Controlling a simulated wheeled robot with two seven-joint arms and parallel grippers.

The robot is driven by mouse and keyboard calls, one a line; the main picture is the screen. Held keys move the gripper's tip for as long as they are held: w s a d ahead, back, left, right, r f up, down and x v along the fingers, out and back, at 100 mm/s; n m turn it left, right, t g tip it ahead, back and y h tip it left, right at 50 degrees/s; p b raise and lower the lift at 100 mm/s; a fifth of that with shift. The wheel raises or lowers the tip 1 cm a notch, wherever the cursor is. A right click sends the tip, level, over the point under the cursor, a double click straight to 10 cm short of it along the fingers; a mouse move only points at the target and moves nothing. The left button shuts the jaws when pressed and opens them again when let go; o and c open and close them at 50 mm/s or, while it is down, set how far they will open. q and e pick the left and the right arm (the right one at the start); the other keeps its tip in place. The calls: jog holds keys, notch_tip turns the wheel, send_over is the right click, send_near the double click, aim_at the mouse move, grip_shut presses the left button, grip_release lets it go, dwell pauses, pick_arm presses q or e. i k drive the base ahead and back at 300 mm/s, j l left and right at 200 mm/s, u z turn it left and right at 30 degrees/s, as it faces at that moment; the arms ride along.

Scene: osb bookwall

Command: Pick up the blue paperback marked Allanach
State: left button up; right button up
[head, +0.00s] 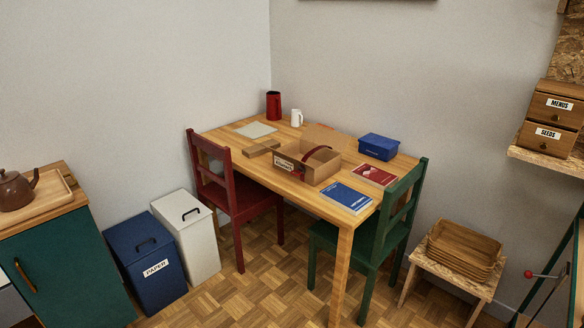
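A blue paperback (346,196) with white print lies flat on the wooden table (340,215), near its front right corner. The lettering is too small to read, so I cannot confirm the name Allanach. A red book (374,175) lies just behind it, to the right. The green chair (385,225) stands close to the right of the blue paperback. Neither of my grippers shows in the head view.
The table also holds an open wooden box (322,172), a blue lidded box (379,146), a red jug (273,105) and a white mug (297,118). A red chair (222,168) stands at its left. The parquet floor (255,290) in front is clear.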

aim_at(352, 202)
jog(key=i+l, duration=0.5)
jog(key=i, duration=0.15)
jog(key=i+l, duration=0.5)
jog(key=i, duration=0.2)
jog(key=i+l, duration=0.5)
jog(key=i, duration=0.15)
